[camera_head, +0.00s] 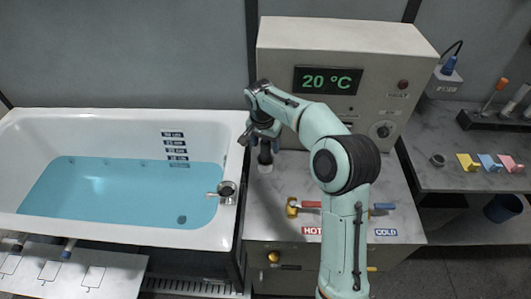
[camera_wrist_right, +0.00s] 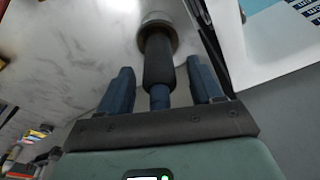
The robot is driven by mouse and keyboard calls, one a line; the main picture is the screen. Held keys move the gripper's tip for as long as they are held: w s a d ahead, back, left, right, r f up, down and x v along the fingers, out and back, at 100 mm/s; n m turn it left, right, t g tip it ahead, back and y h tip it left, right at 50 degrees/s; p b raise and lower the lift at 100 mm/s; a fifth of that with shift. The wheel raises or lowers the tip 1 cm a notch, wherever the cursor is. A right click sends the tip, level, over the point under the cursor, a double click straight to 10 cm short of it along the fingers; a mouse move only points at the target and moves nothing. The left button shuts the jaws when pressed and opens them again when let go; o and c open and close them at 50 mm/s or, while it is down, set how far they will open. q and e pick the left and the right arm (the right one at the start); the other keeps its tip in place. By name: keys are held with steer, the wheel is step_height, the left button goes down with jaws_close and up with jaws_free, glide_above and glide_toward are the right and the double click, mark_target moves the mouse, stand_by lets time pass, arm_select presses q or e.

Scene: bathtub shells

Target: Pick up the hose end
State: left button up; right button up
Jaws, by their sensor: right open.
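The hose end (camera_wrist_right: 159,62) appears as a dark grey cylinder with a blue tip in the right wrist view. Its far end meets a metallic, pale round fitting (camera_wrist_right: 157,20). My right gripper (camera_wrist_right: 162,88) is open, with one blue finger on each side of the hose end and gaps showing between. In the head view the right gripper (camera_head: 259,142) is over the counter beside the tub's right rim. The hose end (camera_head: 265,154) shows there as a dark piece below it, partly hidden by the gripper. My left gripper is not in view.
The bathtub (camera_head: 100,230) with blue water is at left. A control box (camera_head: 290,50) reading 20 °C stands behind my arm. Red (camera_head: 308,205) and blue (camera_head: 383,207) tap handles are on the counter (camera_head: 270,225). Coloured blocks (camera_head: 488,163) lie on the right bench.

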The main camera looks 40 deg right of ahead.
steer(key=shift+f, duration=0.35)
steer(key=c, duration=1.2)
jaws_close()
steer(key=shift+r, duration=0.15)
